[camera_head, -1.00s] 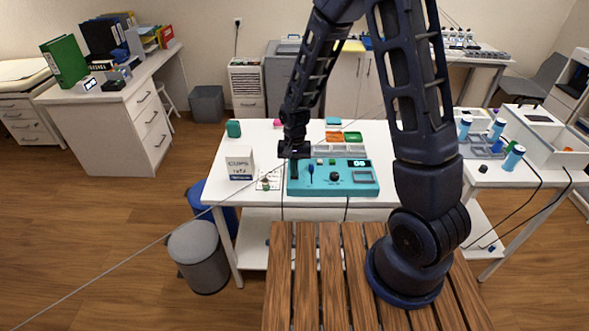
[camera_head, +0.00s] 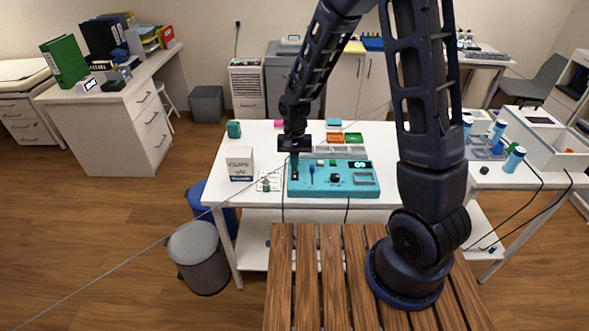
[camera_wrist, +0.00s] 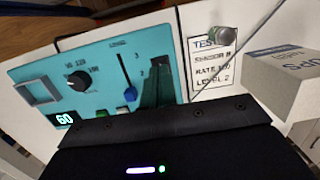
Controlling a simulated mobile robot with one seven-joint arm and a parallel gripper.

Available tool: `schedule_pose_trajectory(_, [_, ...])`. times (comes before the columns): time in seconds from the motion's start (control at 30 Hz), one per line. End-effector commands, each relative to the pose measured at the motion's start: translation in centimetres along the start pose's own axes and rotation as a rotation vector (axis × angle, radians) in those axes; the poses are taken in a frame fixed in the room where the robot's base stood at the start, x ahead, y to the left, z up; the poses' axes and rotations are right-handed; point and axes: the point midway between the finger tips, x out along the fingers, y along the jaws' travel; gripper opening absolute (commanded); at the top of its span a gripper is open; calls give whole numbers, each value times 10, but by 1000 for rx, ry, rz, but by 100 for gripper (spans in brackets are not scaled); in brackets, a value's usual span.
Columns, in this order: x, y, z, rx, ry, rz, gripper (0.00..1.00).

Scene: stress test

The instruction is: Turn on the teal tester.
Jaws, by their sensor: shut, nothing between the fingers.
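The teal tester (camera_head: 350,192) lies on the white table and also fills the upper left of the wrist view (camera_wrist: 25,75). Its small display (camera_head: 359,164) is lit; in the wrist view the lit display (camera_wrist: 65,120) seems to read 60. It has a black dial (camera_wrist: 77,81), a slider with a blue knob (camera_wrist: 130,94) and a small green button (camera_head: 332,162). My gripper (camera_head: 295,165) is shut and empty, pointing down over the tester's left end, by a dark switch area (camera_head: 295,176). I cannot tell whether the fingertips touch it.
A white box (camera_head: 240,164) and a printed card (camera_wrist: 210,65) with a small cylinder (camera_wrist: 222,35) are left of the tester in the head view. Orange (camera_head: 335,138) and green (camera_head: 353,138) trays are behind it. The table's front left is clear.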

Motion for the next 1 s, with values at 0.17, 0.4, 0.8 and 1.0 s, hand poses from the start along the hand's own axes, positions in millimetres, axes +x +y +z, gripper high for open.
schedule_pose_trajectory(0.17, [-28, -1, 8, 1, 4, -3, 0])
schedule_pose_trajectory(0.4, [-64, 0, 19, 1, 4, -3, 0])
schedule_pose_trajectory(0.8, [-101, 0, 30, 3, 2, -2, 0])
schedule_pose_trajectory(1.0, [-122, 19, 29, 3, 32, -17, 0])
